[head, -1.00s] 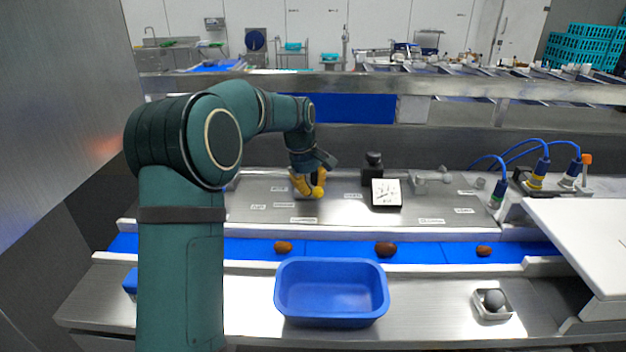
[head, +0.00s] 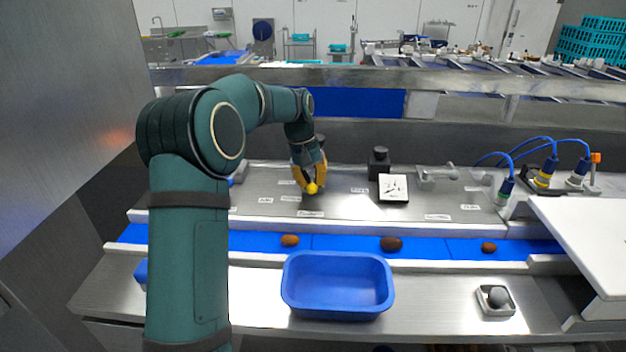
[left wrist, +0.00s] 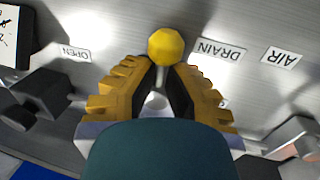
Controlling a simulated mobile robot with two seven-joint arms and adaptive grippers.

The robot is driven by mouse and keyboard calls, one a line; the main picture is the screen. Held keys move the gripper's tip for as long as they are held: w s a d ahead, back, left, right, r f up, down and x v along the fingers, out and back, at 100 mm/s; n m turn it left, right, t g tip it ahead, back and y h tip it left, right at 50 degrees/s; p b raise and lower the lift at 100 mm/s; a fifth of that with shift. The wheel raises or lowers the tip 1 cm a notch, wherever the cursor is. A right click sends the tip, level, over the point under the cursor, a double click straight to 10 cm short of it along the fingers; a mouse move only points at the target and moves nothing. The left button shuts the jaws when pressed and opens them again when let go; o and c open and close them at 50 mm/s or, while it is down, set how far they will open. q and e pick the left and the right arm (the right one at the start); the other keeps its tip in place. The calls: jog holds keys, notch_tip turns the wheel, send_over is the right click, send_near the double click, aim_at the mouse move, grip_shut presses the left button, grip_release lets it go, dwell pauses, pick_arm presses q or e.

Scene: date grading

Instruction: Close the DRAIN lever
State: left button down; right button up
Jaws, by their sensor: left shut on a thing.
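The DRAIN lever shows as a yellow ball knob (head: 312,188) on the steel panel; in the left wrist view its knob (left wrist: 166,47) sits at the fingertips. The DRAIN label (left wrist: 220,50) is just right of the knob there, and an OPEN label (left wrist: 73,53) is farther left. My left gripper (head: 311,178) reaches down to the panel, its yellow fingers shut on the lever around or just below the knob. My right gripper is not in view.
A metal handle (head: 437,175) and blue-cabled connectors (head: 545,172) are farther right. A blue belt (head: 345,243) carrying dates and a blue tub (head: 337,310) lie in front.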

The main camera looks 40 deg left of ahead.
pick_arm(q)
jog(key=shift+w+a+r, duration=0.1)
jog(key=shift+a+r, duration=0.05)
jog(key=c, duration=1.4)
grip_release()
jog(key=o, duration=0.4)
jog(key=shift+c, duration=0.2)
jog(key=shift+w, duration=0.1)
notch_tip(320, 180, up, 12)
jog(key=s+a, duration=0.1)
jog(key=a, duration=0.1)
jog(key=shift+s+f, duration=0.15)
jog(key=shift+f, duration=0.1)
